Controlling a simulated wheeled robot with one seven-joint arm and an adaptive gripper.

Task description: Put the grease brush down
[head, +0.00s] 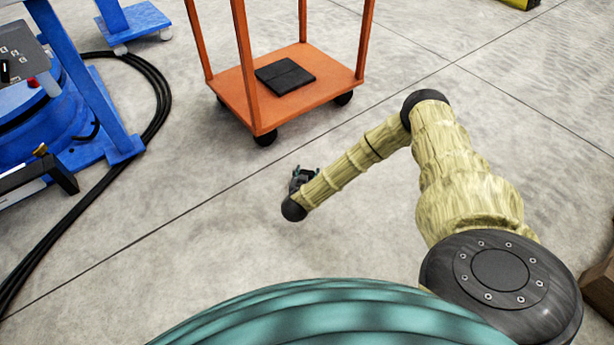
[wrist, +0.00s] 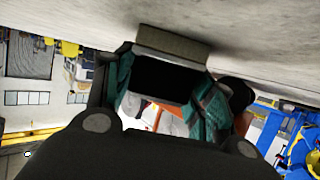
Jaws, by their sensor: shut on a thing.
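My gripper (head: 304,174) is at the end of my arm, low over the concrete floor and in front of the orange cart (head: 310,108). In the wrist view its teal fingers (wrist: 160,92) are shut on a dark block-like thing with a grey-beige strip along one edge, which I take to be the grease brush (wrist: 165,76). Its bristles and handle cannot be told apart clearly. In the head view the brush is too small and hidden to make out. The gripper is apart from the cart.
A black square mat (head: 285,76) lies on the cart's lower shelf, between orange posts. A blue positioner (head: 45,110) stands at the left, with black cables (head: 155,85) curving over the floor. The floor between the cables and my arm is clear. A brown box (head: 600,285) is at the right edge.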

